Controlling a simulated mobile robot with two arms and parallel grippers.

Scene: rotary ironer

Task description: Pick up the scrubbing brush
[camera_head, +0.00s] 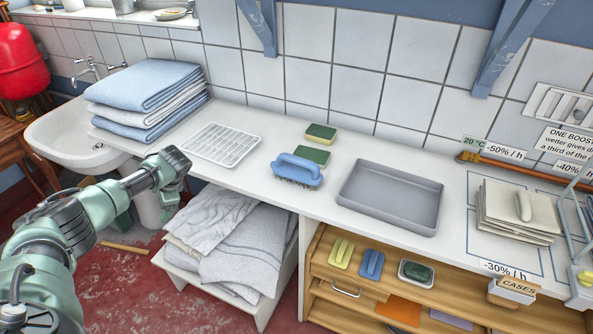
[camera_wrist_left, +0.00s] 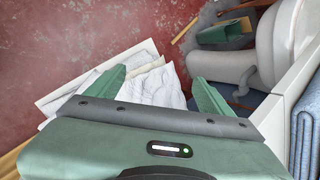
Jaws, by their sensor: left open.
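The scrubbing brush (camera_head: 297,170) is blue with a loop handle and dark bristles. It rests bristles down on the white counter, in the middle of the head view. My left gripper (camera_head: 176,171) is off the counter's front edge, left of the brush and apart from it. In the left wrist view the gripper (camera_wrist_left: 156,82) has its two green fingers spread with nothing between them. The brush does not show in the left wrist view. My right gripper is in neither view.
Two green-and-yellow sponges (camera_head: 321,133) lie behind the brush. A white rack (camera_head: 222,144) is to its left, a grey tray (camera_head: 391,196) to its right. Folded towels (camera_head: 147,92) stand at the counter's left end. Crumpled linen (camera_head: 237,246) fills a bin below the counter.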

